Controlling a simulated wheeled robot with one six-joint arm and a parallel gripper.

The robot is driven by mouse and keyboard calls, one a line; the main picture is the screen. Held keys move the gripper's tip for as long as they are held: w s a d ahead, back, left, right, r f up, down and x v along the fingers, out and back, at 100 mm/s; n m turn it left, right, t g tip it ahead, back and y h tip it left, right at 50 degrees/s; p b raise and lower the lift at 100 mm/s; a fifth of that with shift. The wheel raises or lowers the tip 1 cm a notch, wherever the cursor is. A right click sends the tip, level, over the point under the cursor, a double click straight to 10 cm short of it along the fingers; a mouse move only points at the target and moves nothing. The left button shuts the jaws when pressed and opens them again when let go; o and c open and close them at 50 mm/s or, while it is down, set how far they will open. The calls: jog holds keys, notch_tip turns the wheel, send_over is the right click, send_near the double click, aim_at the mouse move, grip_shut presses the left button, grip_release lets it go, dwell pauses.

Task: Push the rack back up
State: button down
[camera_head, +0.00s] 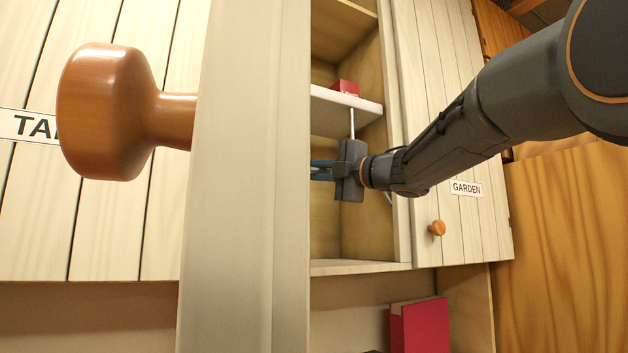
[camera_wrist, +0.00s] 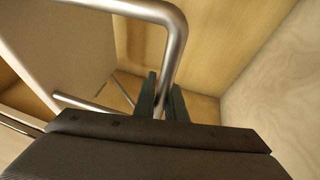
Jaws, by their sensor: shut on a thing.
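The rack (camera_head: 345,106) shows in the head view as a pale shelf board inside the open cabinet, with a metal bar (camera_head: 352,124) coming down from it. In the wrist view its bent metal bar (camera_wrist: 176,42) runs down between the fingers, beside the rack's pale panel (camera_wrist: 72,50). My gripper (camera_head: 318,170) is at the bar's lower part inside the cabinet, and its fingers (camera_wrist: 162,98) are shut on the bar. The fingertips are partly hidden behind the open door's edge in the head view, as is the rack's left side.
A red box (camera_head: 345,87) sits on the rack. An open door (camera_head: 245,180) with a wooden knob (camera_head: 112,112) stands close in front at left. A closed door labelled GARDEN (camera_head: 466,188) is on the right. A red object (camera_head: 420,326) stands below the cabinet.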

jog(key=r, duration=0.1)
jog(key=w+r+p, duration=0.1)
jog(key=a+r, duration=0.1)
jog(key=shift+w+r, duration=0.15)
jog(key=shift+w, duration=0.15)
jog(key=shift+r, duration=0.1)
jog(key=c, duration=1.8)
grip_release()
jog(key=shift+w, duration=0.1)
jog(key=shift+f, duration=0.2)
jog(key=b+v, duration=0.3)
jog(key=v, duration=0.4)
jog(key=shift+d, duration=0.4)
